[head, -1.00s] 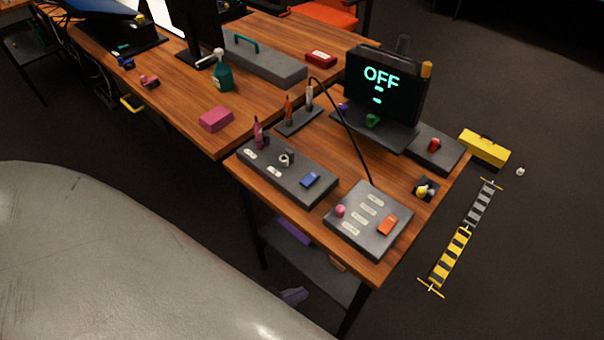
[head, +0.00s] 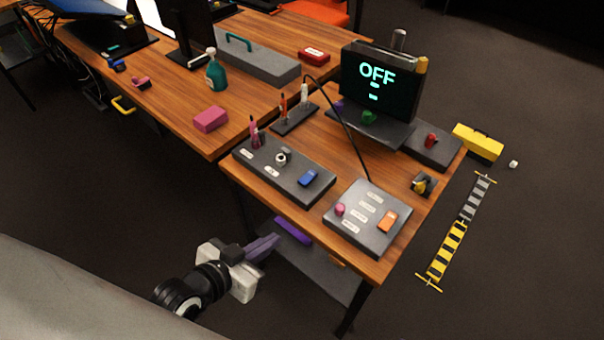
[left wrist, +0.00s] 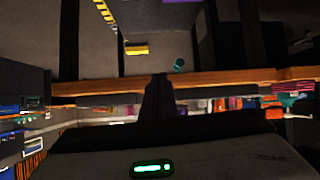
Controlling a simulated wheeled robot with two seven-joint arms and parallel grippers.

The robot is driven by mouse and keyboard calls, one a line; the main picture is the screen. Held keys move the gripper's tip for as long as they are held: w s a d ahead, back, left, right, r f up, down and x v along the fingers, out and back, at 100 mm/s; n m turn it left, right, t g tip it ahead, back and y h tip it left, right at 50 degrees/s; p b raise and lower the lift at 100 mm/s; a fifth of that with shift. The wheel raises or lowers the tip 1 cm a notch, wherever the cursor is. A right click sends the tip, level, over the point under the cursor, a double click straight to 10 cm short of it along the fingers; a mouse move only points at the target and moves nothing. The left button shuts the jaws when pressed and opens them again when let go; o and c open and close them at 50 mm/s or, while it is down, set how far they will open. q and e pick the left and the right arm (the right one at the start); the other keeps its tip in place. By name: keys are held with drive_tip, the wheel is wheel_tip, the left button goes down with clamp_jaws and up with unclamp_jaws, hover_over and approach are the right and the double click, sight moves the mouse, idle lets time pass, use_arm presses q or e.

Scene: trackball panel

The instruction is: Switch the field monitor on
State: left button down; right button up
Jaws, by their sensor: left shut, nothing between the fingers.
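The field monitor (head: 380,98) stands at the back of the near desk, and its black screen reads OFF in cyan. A green control (head: 369,117) sits on its base. In front are a grey panel (head: 352,240) with a pink ball (head: 340,209), labels and an orange rocker (head: 388,222), and a longer panel (head: 290,185) with a blue rocker (head: 309,178) and a knob (head: 281,158). My left gripper (head: 268,246) is shut and empty, left of and below the desk's front edge. Its dark fingers show in the left wrist view (left wrist: 158,95). My right gripper is out of view.
A grey box with a red knob (head: 431,141) is right of the monitor. A black cable arches over the desk to the grey panel. A pen stand (head: 295,119) is behind the long panel. A shelf (head: 310,268) lies under the desktop near my left gripper.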

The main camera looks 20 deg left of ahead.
use_arm(q)
drive_tip(key=w+r+t+h, duration=0.1)
drive_tip(key=w+r, duration=0.2)
drive_tip(key=r, duration=0.3)
drive_tip(key=w+a+r+m+t, duration=0.1)
drive_tip(key=w+r+t, duration=0.1)
drive_tip(key=r, duration=0.5)
drive_tip(key=shift+w+h, duration=0.4)
drive_tip(key=shift+w, duration=0.3)
hover_over(303, 180)
drive_tip(key=shift+s+f, duration=0.15)
drive_tip(key=shift+f, duration=0.45)
drive_tip(key=shift+s+f, duration=0.15)
drive_tip(key=shift+f, duration=0.4)
drive_tip(key=f, duration=0.2)
drive_tip(key=shift+w+f+b, duration=0.3)
drive_tip(key=shift+f+b, duration=0.05)
drive_tip(key=shift+f, duration=0.8)
